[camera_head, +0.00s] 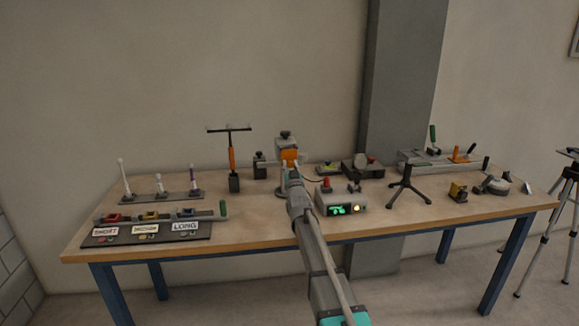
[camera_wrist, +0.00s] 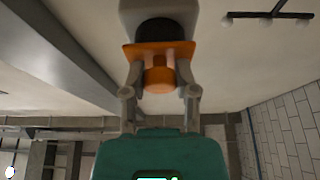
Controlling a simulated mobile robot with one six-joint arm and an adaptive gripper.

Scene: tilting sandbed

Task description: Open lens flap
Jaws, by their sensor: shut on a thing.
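A grey boxy device (camera_head: 286,143) with a dark knob on top stands at the back middle of the table. Its orange flap (camera_head: 289,154) faces my arm. In the wrist view the flap (camera_wrist: 131,51) is an orange plate with a round orange knob (camera_wrist: 158,78) sticking out of it. A dark round part (camera_wrist: 158,33), apparently the lens, shows just beyond the plate, on the pale grey housing (camera_wrist: 128,18). My gripper (camera_wrist: 160,80) has one finger on each side of the knob and is shut on it. In the head view my arm largely hides the fingers and the device's lower part.
A control box (camera_head: 342,202) with a green display stands right of my arm. A black tripod stand (camera_head: 406,185) is further right. A T-bar stand (camera_head: 232,158) and a small dark block (camera_head: 259,165) stand left of the device. A labelled tray (camera_head: 150,235) lies front left.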

